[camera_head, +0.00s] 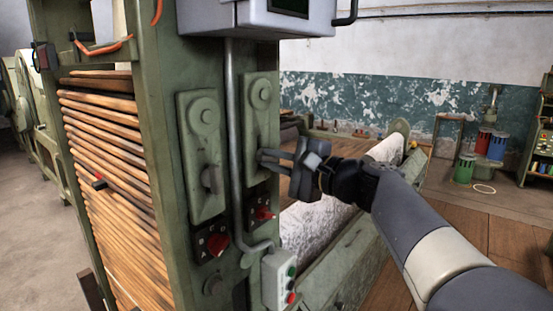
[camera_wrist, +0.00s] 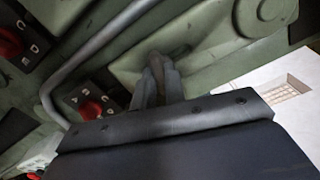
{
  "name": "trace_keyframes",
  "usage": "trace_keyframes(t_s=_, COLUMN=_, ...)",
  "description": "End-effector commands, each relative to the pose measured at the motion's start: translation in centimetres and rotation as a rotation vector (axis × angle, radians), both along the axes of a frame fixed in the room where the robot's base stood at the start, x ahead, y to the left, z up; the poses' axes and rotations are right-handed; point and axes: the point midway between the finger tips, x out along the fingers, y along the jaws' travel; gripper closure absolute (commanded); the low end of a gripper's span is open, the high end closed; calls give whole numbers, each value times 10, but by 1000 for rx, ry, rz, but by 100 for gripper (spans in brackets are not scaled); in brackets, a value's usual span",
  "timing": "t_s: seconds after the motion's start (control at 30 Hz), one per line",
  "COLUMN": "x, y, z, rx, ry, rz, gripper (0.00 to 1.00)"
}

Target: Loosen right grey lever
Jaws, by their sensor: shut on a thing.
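The right grey lever (camera_wrist: 176,56) hangs on the right green plate (camera_head: 259,103) of the machine's post. My gripper (camera_head: 265,158) reaches in from the right and is shut on the lever's lower end, which the fingers mostly hide in the head view. In the wrist view my gripper (camera_wrist: 163,72) has its fingertips close together around the grey handle. The left grey lever (camera_head: 210,180) hangs down on the left green plate, apart from my gripper.
A vertical pipe (camera_head: 233,140) runs between the two plates. Red knobs (camera_head: 218,243) (camera_head: 263,214) sit below the levers. A button box (camera_head: 279,281) stands low in front. A white-covered roller (camera_head: 312,225) lies behind my gripper.

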Motion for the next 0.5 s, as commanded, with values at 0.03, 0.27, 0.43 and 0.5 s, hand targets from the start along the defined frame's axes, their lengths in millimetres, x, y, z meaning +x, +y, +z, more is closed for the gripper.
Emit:
trace_keyframes(t_s=0.03, x=0, y=1, z=3, rx=18, ry=16, rz=3, gripper=100)
trace_keyframes(t_s=0.27, x=0, y=1, z=3, rx=70, ry=83, rz=3, gripper=100)
trace_keyframes(t_s=0.43, x=0, y=1, z=3, rx=86, ry=102, rz=3, gripper=100)
trace_keyframes(t_s=0.5, x=0, y=1, z=3, rx=88, ry=105, rz=3, gripper=100)
